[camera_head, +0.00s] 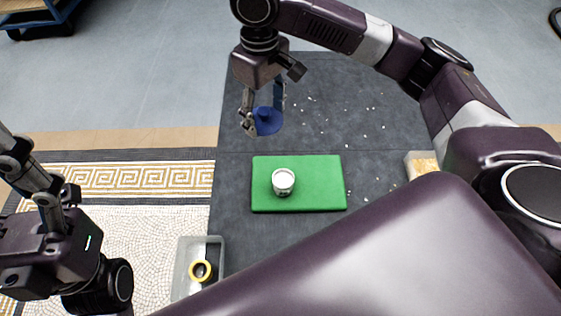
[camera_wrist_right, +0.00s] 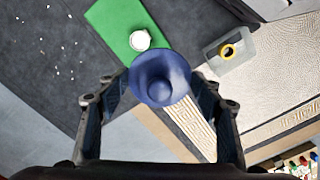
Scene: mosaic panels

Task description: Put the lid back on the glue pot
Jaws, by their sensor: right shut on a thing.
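The glue pot (camera_head: 283,182) is a small white round pot, standing upright on a green mat (camera_head: 325,185). It also shows in the right wrist view (camera_wrist_right: 140,39). The lid (camera_head: 267,121) is blue and round with a knob. My right gripper (camera_head: 264,106) is shut on the lid and holds it in the air beyond the mat, up and to the left of the pot in the head view. In the right wrist view the lid (camera_wrist_right: 160,80) sits between the fingers, apart from the pot. My left gripper (camera_head: 50,195) is at the left edge; its finger opening is unclear.
A grey tray (camera_head: 183,268) holding a yellow ring (camera_head: 201,271) lies at the lower left of the mat. A pale block (camera_head: 421,164) is at the right, partly behind my arm. White chips are scattered on the dark floor. The green mat around the pot is clear.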

